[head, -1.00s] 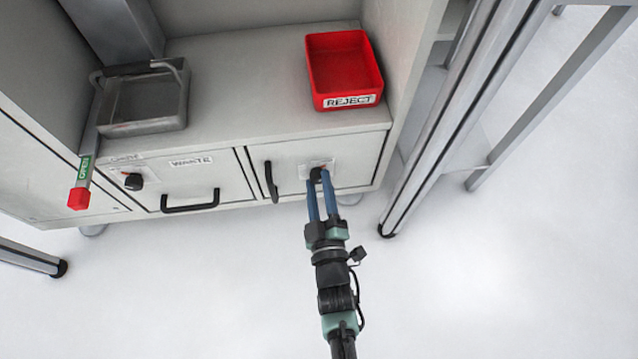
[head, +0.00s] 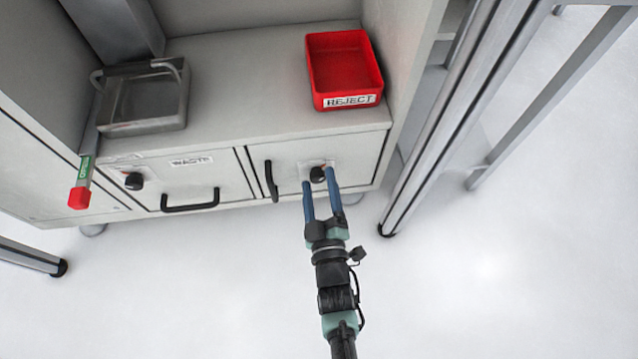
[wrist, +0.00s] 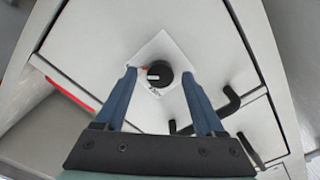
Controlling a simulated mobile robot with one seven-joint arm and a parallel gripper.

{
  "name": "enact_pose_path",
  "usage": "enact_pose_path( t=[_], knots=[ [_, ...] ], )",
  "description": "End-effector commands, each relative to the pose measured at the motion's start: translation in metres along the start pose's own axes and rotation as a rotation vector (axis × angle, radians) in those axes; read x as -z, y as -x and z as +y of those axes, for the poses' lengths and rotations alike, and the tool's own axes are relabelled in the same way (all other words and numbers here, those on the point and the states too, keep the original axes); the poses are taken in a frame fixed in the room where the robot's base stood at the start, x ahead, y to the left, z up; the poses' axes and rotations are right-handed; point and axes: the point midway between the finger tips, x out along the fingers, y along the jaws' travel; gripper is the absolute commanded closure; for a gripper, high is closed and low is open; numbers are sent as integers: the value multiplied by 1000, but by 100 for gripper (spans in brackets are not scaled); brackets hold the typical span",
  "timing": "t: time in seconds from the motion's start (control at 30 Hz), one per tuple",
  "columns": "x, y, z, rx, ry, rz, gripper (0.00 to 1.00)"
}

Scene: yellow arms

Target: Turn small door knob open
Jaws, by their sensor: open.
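The small door (head: 345,155) is shut, at the lower right of the grey cabinet. Its small black knob (head: 317,174) sits on a white plate with an orange mark beside it. In the wrist view the knob (wrist: 159,74) shows as a round black dial on a tilted white label. My gripper (head: 319,184) is open, with two blue fingers, one on each side of the knob. In the wrist view the fingertips (wrist: 158,73) also lie either side of the knob, with visible gaps. Whether the tips reach as deep as the knob is hard to tell.
A black vertical handle (head: 271,181) is left of the knob. The WASTE drawer (head: 225,178) has a black handle, with another knob (head: 133,181) further left. A red REJECT bin (head: 345,70) and a grey tray (head: 146,101) stand on top. A metal post (head: 440,150) rises at right.

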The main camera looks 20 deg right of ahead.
Motion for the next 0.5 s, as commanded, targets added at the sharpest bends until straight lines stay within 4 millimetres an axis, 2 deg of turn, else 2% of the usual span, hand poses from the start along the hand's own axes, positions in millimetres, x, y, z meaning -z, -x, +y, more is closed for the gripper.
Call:
enact_pose_path(
  t=[0.17, 0.5],
  knots=[
    [2, 19, 2, 3, -1, -4, 29],
    [2, 94, 2, 4, 0, -5, 29]
  ],
)
